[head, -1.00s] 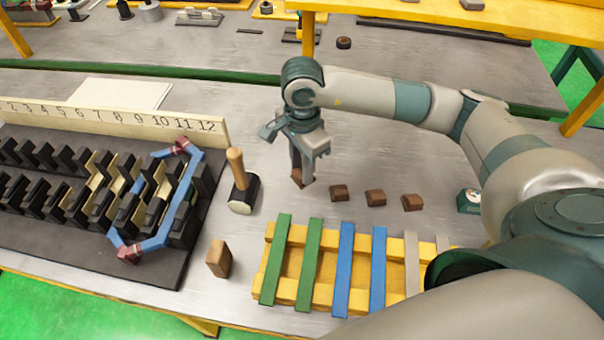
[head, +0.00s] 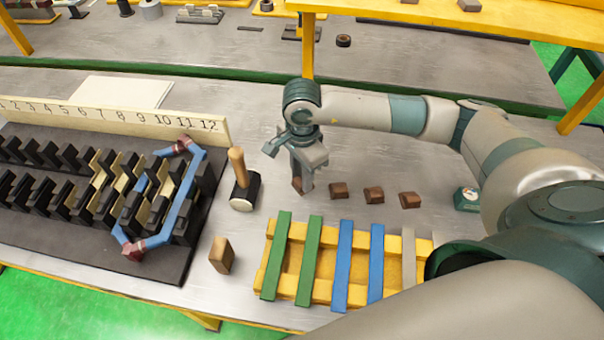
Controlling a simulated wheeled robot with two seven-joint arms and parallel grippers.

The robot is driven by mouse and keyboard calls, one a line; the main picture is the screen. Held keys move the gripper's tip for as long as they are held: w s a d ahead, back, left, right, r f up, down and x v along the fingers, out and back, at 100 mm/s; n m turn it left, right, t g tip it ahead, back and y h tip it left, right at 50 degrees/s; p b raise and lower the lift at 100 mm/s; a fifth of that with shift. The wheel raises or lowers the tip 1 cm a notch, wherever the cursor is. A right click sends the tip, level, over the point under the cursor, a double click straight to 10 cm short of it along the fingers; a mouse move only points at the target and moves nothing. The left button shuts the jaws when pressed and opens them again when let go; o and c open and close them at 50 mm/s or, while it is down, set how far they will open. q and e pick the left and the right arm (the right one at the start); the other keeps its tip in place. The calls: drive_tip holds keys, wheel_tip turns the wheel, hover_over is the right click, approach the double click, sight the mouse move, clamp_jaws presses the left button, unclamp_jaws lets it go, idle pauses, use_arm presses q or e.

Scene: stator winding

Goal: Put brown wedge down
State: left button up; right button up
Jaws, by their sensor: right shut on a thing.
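A brown wedge (head: 297,185) is between the fingertips of my right gripper (head: 304,186), at or just above the grey table; I cannot tell if it touches. The right gripper points down and is shut on this wedge, which its fingers partly hide. Three similar brown wedges lie in a row to the right: one near the gripper (head: 338,191), a middle one (head: 374,195) and a far one (head: 410,200). My left gripper is not in view.
A yellow rack (head: 263,268) with green and blue strips is in front. A brown block (head: 221,256) stands beside it. The slotted stator (head: 120,190) with a blue coil (head: 180,200) is at left. Bare table lies behind the gripper.

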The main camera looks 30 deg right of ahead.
drive_tip(key=shift+f, duration=0.2)
drive_tip(key=o, duration=1.1)
drive_tip(key=shift+r, duration=0.15)
drive_tip(key=shift+r, duration=0.2)
drive_tip(key=shift+r+b, duration=2.15)
drive_tip(key=shift+r, duration=3.75)
